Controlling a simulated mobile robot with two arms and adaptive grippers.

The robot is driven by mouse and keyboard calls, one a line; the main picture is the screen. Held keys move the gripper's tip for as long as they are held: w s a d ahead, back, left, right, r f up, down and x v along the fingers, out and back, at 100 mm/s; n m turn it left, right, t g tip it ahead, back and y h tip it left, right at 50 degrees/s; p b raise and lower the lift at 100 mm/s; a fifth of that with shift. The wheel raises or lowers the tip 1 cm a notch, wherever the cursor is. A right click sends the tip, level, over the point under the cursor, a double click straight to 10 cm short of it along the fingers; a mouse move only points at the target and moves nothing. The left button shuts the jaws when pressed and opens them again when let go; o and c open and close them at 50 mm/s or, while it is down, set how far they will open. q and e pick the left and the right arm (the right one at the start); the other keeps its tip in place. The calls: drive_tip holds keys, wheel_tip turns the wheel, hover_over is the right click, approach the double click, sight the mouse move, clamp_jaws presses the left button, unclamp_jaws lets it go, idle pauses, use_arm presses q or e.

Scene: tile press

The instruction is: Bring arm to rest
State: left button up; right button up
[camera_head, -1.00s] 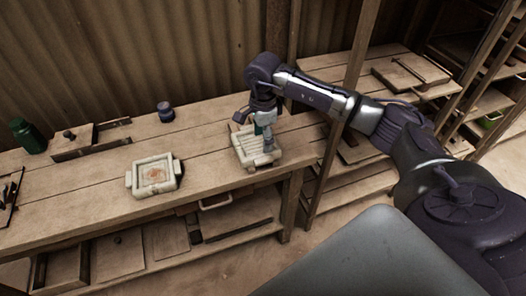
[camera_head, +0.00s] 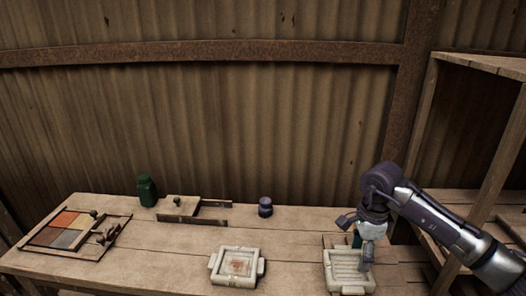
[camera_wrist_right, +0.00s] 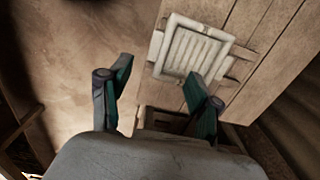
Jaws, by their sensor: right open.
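My right arm comes in from the right in the head view. Its gripper (camera_head: 360,244) hangs over a pale frame with a ribbed inside (camera_head: 348,283) at the bench's right end. In the right wrist view the gripper (camera_wrist_right: 158,95) has its two green-padded fingers wide apart with nothing between them. The ribbed frame (camera_wrist_right: 188,50) lies beyond the fingertips there, on the wooden bench. My left gripper is not in view.
On the bench (camera_head: 160,262) stand a second pale frame with a brownish tile face (camera_head: 237,283), a dark round jar (camera_head: 265,207), a green bottle (camera_head: 147,190), a wooden box tool (camera_head: 178,209) and a colour tray (camera_head: 66,257). A wooden shelf (camera_head: 484,65) stands at right.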

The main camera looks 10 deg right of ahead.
drive_tip(key=s+a+f+t+y, duration=0.15)
drive_tip(key=a+y, duration=0.75)
drive_tip(key=a, duration=1.1)
drive_tip(key=s+a+r+m+t+y, duration=0.2)
drive_tip(key=a+r+m+t+y, duration=0.5)
drive_tip(key=a+r+m+y, duration=0.45)
drive_tip(key=w+d+r+m+t+h, duration=0.1)
drive_tip(key=w+d+m+t+h, duration=0.2)
drive_tip(key=d+m+t+h, duration=1.25)
drive_tip(key=s+d+f+m+g+h, duration=0.2)
drive_tip(key=f+m+g+h, duration=0.1)
drive_tip(key=f+m+g, duration=0.4)
drive_tip(key=s+d+f+m+g+h, duration=0.25)
drive_tip(key=f+m, duration=0.35)
drive_tip(key=m, duration=0.3)
drive_tip(key=s+f+m+g, duration=0.3)
drive_tip(key=s+f+g, duration=0.35)
drive_tip(key=s, duration=0.45)
drive_tip(key=s+f+m+g, duration=0.45)
drive_tip(key=s+f, duration=0.25)
drive_tip(key=s, duration=0.4)
wheel_tip(320, 180, down, 25)
drive_tip(key=n+g, duration=0.1)
drive_tip(key=s+d+f+g, duration=0.1)
drive_tip(key=s+d+f, duration=0.2)
drive_tip(key=s+f, duration=1.4)
drive_tip(key=shift+s, duration=0.2)
